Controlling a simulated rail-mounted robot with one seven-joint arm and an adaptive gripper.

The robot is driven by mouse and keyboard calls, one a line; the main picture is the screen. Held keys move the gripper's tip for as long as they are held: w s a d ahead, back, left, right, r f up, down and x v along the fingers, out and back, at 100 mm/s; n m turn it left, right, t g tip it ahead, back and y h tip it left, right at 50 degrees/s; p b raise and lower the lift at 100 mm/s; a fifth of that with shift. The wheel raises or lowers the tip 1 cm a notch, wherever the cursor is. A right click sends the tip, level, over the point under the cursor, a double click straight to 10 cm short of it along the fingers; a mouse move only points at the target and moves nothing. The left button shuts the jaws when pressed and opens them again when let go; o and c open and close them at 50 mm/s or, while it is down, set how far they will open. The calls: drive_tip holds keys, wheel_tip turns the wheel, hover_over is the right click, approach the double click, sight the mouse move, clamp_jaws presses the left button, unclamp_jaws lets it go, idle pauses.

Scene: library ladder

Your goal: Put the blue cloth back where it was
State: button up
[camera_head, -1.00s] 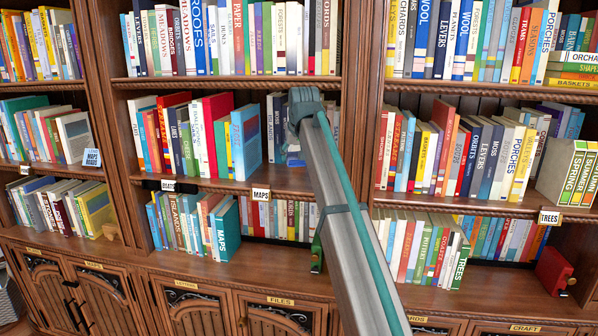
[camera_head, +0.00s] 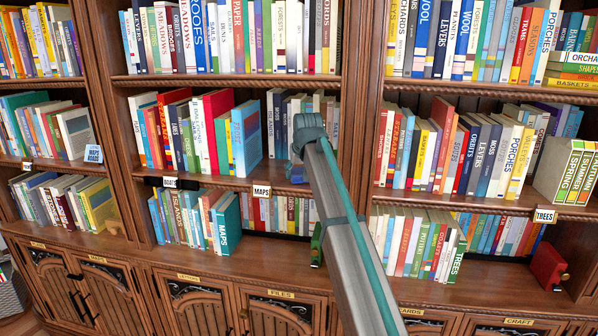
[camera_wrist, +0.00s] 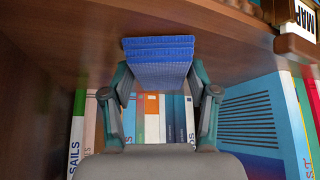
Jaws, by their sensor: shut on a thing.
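The blue cloth (camera_wrist: 160,62) is a folded, ribbed stack in the wrist view. My gripper (camera_wrist: 160,88) is shut on it, one finger at each side. In the head view, a small blue part of the cloth (camera_head: 296,173) shows at the end of my arm, in front of the middle shelf, right of the MAPS label (camera_head: 262,191). My arm hides most of my gripper there. I cannot tell whether the cloth touches the shelf board.
A wooden shelf board (camera_wrist: 215,28) runs across the top of the wrist view, close to the cloth. Upright books (camera_wrist: 150,118) stand behind my fingers, and a large blue book (camera_wrist: 255,125) is at the right. A blue book (camera_head: 245,140) stands left of my arm.

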drive_tip(key=shift+f, duration=0.1)
drive_tip(key=o, duration=1.1)
drive_tip(key=b+v, duration=0.2)
drive_tip(key=v, duration=1)
drive_tip(key=shift+b, duration=0.4)
